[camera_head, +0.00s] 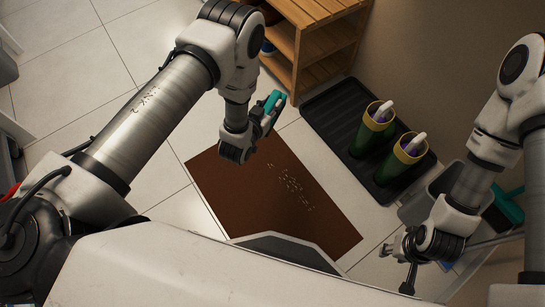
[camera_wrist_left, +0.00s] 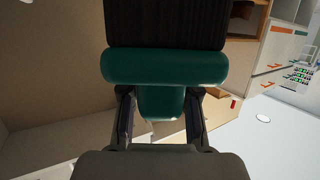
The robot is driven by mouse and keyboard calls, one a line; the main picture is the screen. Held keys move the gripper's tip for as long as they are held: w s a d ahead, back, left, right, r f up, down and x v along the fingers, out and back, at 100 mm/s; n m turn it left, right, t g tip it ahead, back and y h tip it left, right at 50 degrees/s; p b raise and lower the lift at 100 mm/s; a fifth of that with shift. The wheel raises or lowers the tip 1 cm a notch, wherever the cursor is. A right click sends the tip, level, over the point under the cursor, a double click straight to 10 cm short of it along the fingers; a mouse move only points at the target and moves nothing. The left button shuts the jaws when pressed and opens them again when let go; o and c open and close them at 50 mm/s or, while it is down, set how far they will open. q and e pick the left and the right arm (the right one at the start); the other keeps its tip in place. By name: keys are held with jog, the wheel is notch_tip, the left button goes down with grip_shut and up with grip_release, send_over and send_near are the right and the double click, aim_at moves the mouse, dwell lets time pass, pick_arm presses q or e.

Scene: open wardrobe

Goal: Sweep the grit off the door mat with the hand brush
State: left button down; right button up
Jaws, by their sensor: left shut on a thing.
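The brown door mat (camera_head: 235,190) lies on the tiled floor in the head view. Pale grit (camera_head: 292,188) is scattered over its middle and right part. My left gripper (camera_head: 268,120) is above the mat's upper edge, shut on the teal hand brush (camera_head: 272,100). In the left wrist view the brush (camera_wrist_left: 165,67) shows its teal head and dark bristles, with its handle between the fingers. The brush is apart from the grit. My right gripper (camera_head: 397,265) is at the lower right, its fingers spread and empty, beside the mat's right corner.
A black tray (camera_head: 325,105) with two green boots (camera_head: 367,135) stands right of the mat. A wooden shelf unit (camera_head: 310,45) is behind it. A grey bin (camera_head: 420,205) and another teal-handled item (camera_head: 508,207) are near my right arm. Bare tiles lie left of the mat.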

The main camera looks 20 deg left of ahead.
pick_arm(q)
jog(key=w+f+b, duration=0.1)
jog(key=f+b, duration=0.6)
jog(key=f, duration=0.5)
jog(key=w+f+m+h+b, duration=0.1)
jog(key=f+b, duration=0.7)
jog(key=f, duration=0.4)
jog(key=w+a+f+h+b, duration=0.1)
jog(key=f+b, duration=0.6)
jog(key=f, duration=0.6)
jog(key=shift+w+m+g, duration=0.3)
jog(key=shift+w+m, duration=0.1)
jog(key=shift+f+b, duration=1)
jog(key=shift+b, duration=0.1)
jog(key=shift+d, duration=0.1)
